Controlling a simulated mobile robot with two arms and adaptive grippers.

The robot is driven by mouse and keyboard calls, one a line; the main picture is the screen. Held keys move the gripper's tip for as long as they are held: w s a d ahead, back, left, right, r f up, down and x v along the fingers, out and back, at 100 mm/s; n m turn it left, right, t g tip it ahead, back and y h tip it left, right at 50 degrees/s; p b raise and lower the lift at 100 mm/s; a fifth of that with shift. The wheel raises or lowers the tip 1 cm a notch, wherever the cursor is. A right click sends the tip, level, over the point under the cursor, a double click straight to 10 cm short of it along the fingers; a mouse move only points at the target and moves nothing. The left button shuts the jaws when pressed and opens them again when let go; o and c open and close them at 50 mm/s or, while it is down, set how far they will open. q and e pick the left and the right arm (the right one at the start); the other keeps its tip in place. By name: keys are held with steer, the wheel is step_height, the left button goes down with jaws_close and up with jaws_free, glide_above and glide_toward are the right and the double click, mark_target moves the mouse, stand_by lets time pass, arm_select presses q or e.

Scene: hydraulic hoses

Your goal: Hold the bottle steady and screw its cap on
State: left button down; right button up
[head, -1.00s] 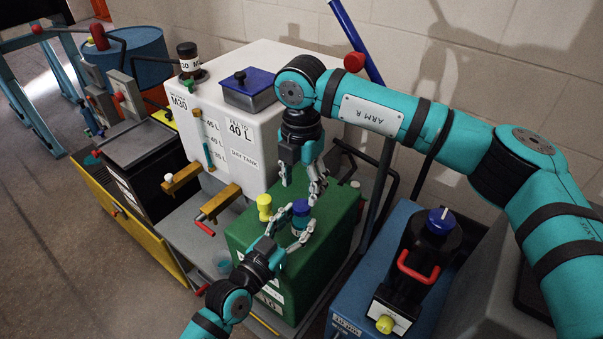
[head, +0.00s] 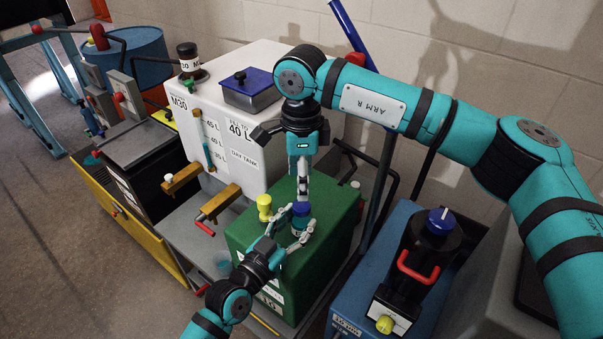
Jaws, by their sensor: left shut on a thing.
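A small bottle (head: 297,230) with a dark body stands on the green box (head: 335,235). A blue cap (head: 301,209) sits at its top; whether it is fully seated cannot be told. My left gripper (head: 296,227) reaches in from the lower left and is shut on the bottle, with its fingers on either side of the body below the cap. My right gripper (head: 303,196) points straight down from above, with its fingertips at or just above the cap. Its fingers are seen edge-on and overlap, so the gap between them is hidden.
A yellow-capped fitting (head: 264,204) stands close to the bottle's left on the green box. A white tank (head: 265,135) with a blue lid (head: 249,90) rises behind. A blue box (head: 355,290) with a black unit stands at right.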

mark_target(301, 205)
steer(key=n, duration=0.4)
steer(key=shift+r, duration=0.15)
steer(key=n, duration=0.6)
steer(key=shift+r, duration=0.15)
steer(key=shift+f, duration=4)
